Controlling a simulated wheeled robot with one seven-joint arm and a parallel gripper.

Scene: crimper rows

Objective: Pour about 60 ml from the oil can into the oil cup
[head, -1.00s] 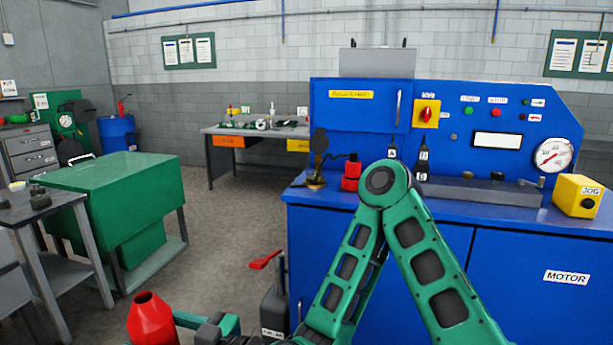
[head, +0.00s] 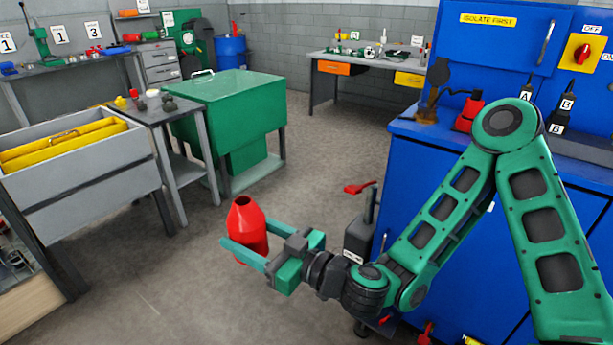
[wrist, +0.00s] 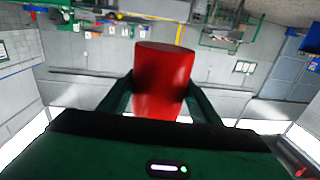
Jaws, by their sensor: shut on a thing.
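My gripper (head: 258,246) is shut on a red can (head: 246,220), which I take to be the oil can. It has a sloped shoulder and a dark open mouth. It is held nearly upright in the air over the floor. In the wrist view the red can (wrist: 163,85) stands between the two green fingers. I cannot pick out the oil cup for certain. A small pale cup-like thing (head: 153,93) stands among small items on the grey side table (head: 140,114), well beyond my gripper.
Next to the side table are a green cabinet (head: 225,95) and a grey bin with yellow contents (head: 85,180). A blue bench (head: 420,165) stands at right, with a black container (head: 357,238) on the floor beside it. The floor between is clear.

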